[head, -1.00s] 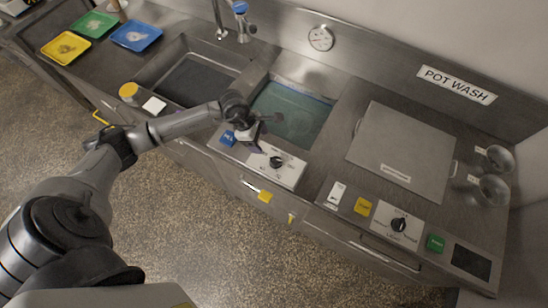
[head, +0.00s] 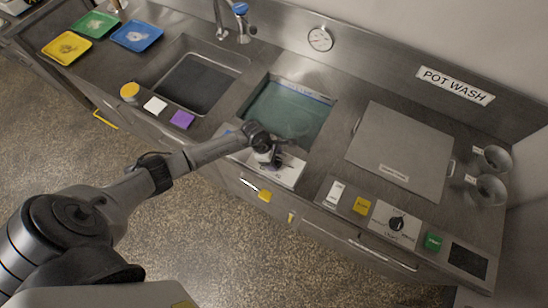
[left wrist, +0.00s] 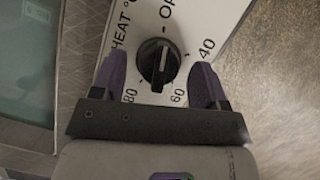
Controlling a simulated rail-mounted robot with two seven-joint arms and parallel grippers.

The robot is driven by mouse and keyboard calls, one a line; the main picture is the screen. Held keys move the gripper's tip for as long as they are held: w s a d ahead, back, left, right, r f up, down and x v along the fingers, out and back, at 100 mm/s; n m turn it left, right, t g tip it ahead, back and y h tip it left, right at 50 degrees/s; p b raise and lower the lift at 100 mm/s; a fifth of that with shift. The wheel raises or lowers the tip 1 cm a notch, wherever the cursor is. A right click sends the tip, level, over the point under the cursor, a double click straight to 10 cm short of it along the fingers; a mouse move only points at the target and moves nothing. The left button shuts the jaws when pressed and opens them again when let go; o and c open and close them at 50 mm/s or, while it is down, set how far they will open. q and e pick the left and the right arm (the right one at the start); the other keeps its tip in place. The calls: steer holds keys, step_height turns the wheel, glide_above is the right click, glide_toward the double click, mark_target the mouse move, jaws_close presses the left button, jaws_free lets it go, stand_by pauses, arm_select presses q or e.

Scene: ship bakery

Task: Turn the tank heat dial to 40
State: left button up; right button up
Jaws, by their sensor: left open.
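The tank heat dial (left wrist: 159,62) is a round black knob on a white plate (left wrist: 187,28) marked HEAT, with OFF, 40, 60 and 80 around it. A pale line on the knob runs roughly toward the OFF side. My left gripper (left wrist: 159,66) is open, with one purple finger on each side of the knob and a visible gap to both. In the head view my left gripper (head: 270,160) is over the white dial plate (head: 293,172) in front of the water-filled tank and mostly hides the knob. My right gripper is not in view.
A second black dial (head: 397,223) sits right, between a yellow button (head: 362,206) and a green button (head: 433,240). A metal lid (head: 400,150) lies behind them. An empty sink (head: 242,62) and coloured trays (head: 137,36) are left. A gauge (head: 320,39) hangs on the backsplash.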

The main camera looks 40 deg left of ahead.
arm_select(q)
steer(key=c, duration=0.9)
steer(key=shift+a+f+m+b, duration=0.15)
steer(key=shift+m+b, duration=0.15)
steer(key=shift+b, duration=0.35)
steer(key=m+g+b, duration=0.1)
steer(key=m+b, duration=0.2)
steer(key=b, duration=0.3)
steer(key=m+g+b, duration=0.2)
steer(key=m+b, duration=0.2)
steer(key=b, duration=0.2)
steer(key=m+g+b, duration=0.1)
steer(key=m+b, duration=0.3)
steer(key=b, duration=0.1)
steer(key=shift+w+f+b, duration=0.1)
steer(key=shift+w+b, duration=0.3)
steer(key=shift+r+m+g+b, duration=0.2)
steer(key=shift+m+g+b, duration=0.4)
steer(key=shift+m+b, duration=0.6)
steer(key=o, duration=0.9)
steer(key=shift+r, duration=0.1)
steer(key=v, duration=1.3)
steer(key=shift+d+r, duration=0.3)
steer(key=shift+r, duration=0.1)
